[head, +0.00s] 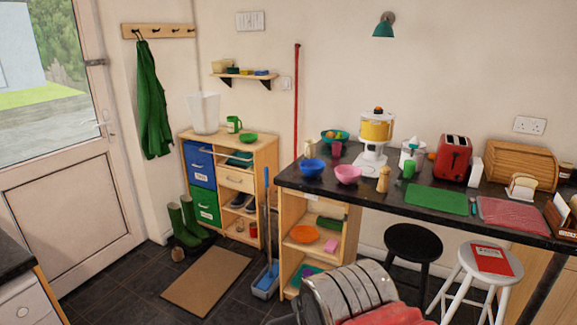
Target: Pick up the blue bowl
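The blue bowl (312,168) sits upright on the dark granite worktop (385,190), near its left end. It looks empty. A pink bowl (348,175) stands close to its right, slightly nearer the front edge. No gripper fingers show in the head view, so I cannot see whether my gripper is open or shut. Nothing in front hides the blue bowl.
Behind the bowl are a maroon cup (337,150), a teal fruit bowl (334,136) and a yellow-topped juicer (375,135). A wooden pepper mill (383,180) stands right.

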